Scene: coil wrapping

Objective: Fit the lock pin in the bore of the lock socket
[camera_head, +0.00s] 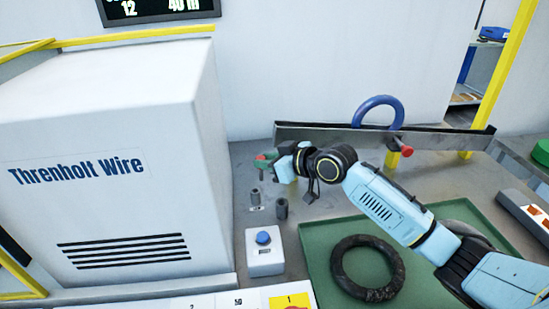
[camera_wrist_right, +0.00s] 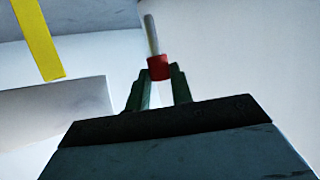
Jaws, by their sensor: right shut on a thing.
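My right gripper (camera_head: 268,160) is at the back of the bench beside the white machine, shut on the lock pin (camera_head: 261,157). The pin has a red head, which also shows between the fingertips in the right wrist view (camera_wrist_right: 158,68), with a bare grey shaft beyond it. In the head view the shaft seems to point down. Two short grey upright cylinders stand on the bench below the gripper, one at the left (camera_head: 255,198) and one at the right (camera_head: 282,208). I cannot tell which is the lock socket. The pin is above and apart from both. My left gripper is out of view.
The white machine (camera_head: 110,170) walls off the left. A button box (camera_head: 265,250) stands in front of the cylinders. A green tray (camera_head: 318,265) with a black coil (camera_head: 345,275) lies at the right. A metal rail (camera_head: 320,133), a blue ring (camera_head: 366,104) and a red knob (camera_head: 407,150) are behind.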

